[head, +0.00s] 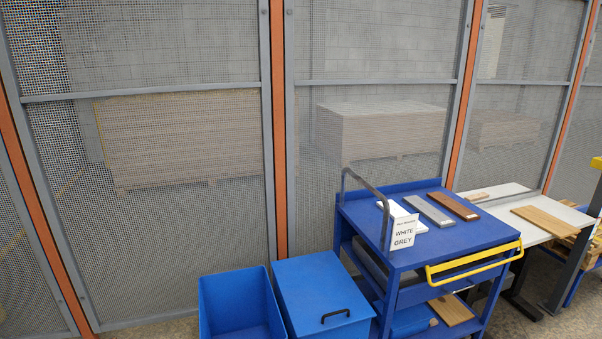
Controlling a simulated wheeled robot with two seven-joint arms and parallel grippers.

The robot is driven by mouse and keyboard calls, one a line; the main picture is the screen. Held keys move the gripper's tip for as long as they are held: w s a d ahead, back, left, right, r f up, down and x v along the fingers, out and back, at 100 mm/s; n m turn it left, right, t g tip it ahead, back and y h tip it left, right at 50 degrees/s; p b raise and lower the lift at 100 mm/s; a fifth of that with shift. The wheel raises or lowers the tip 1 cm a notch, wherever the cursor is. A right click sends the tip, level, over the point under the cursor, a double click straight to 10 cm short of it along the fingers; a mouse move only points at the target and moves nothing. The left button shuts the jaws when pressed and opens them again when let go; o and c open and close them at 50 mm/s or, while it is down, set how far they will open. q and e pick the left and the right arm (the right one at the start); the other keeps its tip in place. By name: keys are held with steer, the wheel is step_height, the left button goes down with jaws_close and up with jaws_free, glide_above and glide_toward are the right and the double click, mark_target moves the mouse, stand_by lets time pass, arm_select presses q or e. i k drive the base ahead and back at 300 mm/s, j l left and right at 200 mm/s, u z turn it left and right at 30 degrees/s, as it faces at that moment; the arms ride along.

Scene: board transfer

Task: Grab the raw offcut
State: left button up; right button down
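Several pieces could be raw wood. A longer light-wood board (545,221) lies further right on that table. Another bare wooden board (450,309) lies on the lower shelf of the blue cart, partly hidden by the cart's frame. Neither of my grippers is in view.
The blue cart (420,255) carries white, grey (427,210) and brown (453,206) boards, a "WHITE GREY" sign (403,232) and a yellow handle (474,264). Two blue bins, one open (240,300), one lidded (319,290), stand left. A mesh fence (150,240) runs behind.

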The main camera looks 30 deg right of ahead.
mark_target(473, 198)
steer(key=i+l, duration=0.25)
steer(key=l, duration=2.8)
steer(key=k+l, duration=0.1)
steer(key=l, duration=0.6)
steer(key=k+l, duration=0.1)
steer(key=l, duration=0.55)
steer(key=k+l, duration=0.1)
steer(key=l, duration=0.6)
steer(key=k+l, duration=0.1)
steer(key=l, duration=0.55)
steer(key=z, duration=0.05)
